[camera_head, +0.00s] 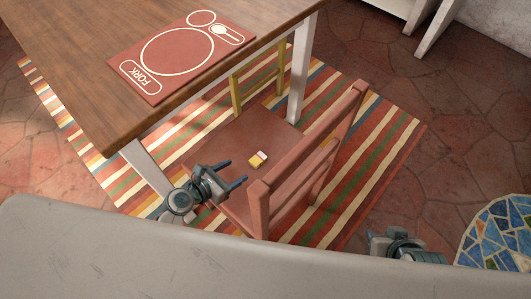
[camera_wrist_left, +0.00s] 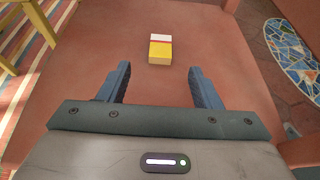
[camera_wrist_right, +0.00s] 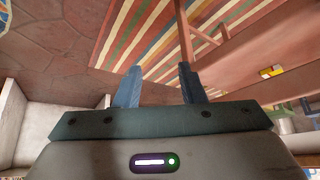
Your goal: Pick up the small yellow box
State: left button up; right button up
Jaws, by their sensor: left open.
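The small yellow box (camera_head: 257,160) lies on the reddish wooden chair seat (camera_head: 232,146) in the head view. It has a white and red end. In the left wrist view the box (camera_wrist_left: 160,48) lies ahead of my left gripper (camera_wrist_left: 159,82), roughly centred between its fingers but beyond the tips. My left gripper (camera_head: 236,173) is open and empty over the seat, apart from the box. My right gripper is low at the right in the head view, its fingers partly hidden. In the right wrist view its fingers (camera_wrist_right: 158,80) stand apart with nothing between them, and the box (camera_wrist_right: 271,72) shows at the right.
The chair back (camera_head: 311,155) rises right of the box. A wooden table (camera_head: 80,45) with a red placemat (camera_head: 180,52) stands at the left. A yellow chair (camera_head: 236,95) is behind the seat. A striped rug (camera_head: 385,135) lies below. A blue mosaic (camera_head: 500,235) is at the right.

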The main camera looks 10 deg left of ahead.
aim_at(258, 159)
pick_arm(q)
jog(key=x, duration=0.4)
jog(key=shift+w+d+f+b, duration=0.1)
jog(key=shift+w+d+b, duration=0.1)
jog(key=shift+b, duration=0.15)
jog(key=shift+b+x, duration=0.6)
jog(key=shift+x, duration=2.1)
jog(key=shift+s+f, duration=0.1)
jog(key=c, duration=1)
pick_arm(e)
jog(key=shift+w+a+f+t+y, duration=0.3)
jog(key=shift+w+a+f+t, duration=0.35)
jog(key=shift+t, duration=0.25)
